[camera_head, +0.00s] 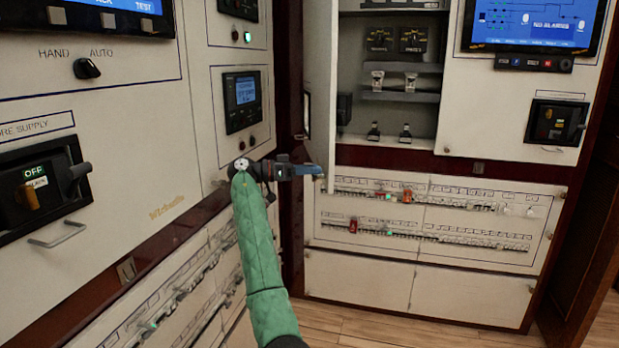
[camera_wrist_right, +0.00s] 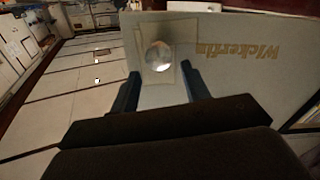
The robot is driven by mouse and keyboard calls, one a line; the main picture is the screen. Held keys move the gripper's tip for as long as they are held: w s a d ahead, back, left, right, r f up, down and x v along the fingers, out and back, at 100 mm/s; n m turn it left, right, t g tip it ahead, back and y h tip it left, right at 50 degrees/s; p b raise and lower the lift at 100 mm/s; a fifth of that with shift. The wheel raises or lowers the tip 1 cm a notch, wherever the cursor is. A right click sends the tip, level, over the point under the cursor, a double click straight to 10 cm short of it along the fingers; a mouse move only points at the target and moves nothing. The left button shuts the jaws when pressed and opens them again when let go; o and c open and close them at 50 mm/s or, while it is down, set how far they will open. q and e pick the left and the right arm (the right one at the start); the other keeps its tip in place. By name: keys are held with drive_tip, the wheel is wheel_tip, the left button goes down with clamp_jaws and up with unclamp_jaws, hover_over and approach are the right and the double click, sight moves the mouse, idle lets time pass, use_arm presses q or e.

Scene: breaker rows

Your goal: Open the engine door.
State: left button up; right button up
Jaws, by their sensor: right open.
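A pale door (camera_head: 320,95) stands swung out from the right-hand cabinet, seen nearly edge-on, with the shelved interior showing beside it. My right gripper (camera_head: 312,171) is at the door's lower end in the head view, its blue fingers pointing right. In the right wrist view, the open fingers (camera_wrist_right: 161,74) stand on either side of a round, shiny knob (camera_wrist_right: 158,57) on a pale panel (camera_wrist_right: 225,60) with gold lettering. I cannot tell whether the fingers touch the knob. My left gripper is out of view.
A left console (camera_head: 120,150) with switches stands close beside my right arm. Breaker rows (camera_head: 420,210) run below the open compartment (camera_head: 390,95). A screen (camera_head: 535,22) is at upper right. Wooden floor (camera_head: 380,328) shows at the bottom.

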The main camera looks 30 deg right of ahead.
wheel_tip(320, 180, up, 2)
drive_tip(key=shift+r, duration=0.1)
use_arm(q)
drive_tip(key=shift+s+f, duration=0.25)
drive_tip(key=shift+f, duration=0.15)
use_arm(e)
drive_tip(key=s+d+r, duration=0.6)
drive_tip(key=s, duration=0.4)
drive_tip(key=shift+r, duration=0.2)
drive_tip(key=shift+a, duration=0.15)
use_arm(q)
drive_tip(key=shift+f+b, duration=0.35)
drive_tip(key=shift+b, duration=0.05)
use_arm(e)
drive_tip(key=s+v, duration=0.1)
drive_tip(key=v, duration=0.7)
drive_tip(key=shift+a, duration=0.55)
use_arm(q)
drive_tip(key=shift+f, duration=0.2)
use_arm(e)
drive_tip(key=shift+w, duration=0.1)
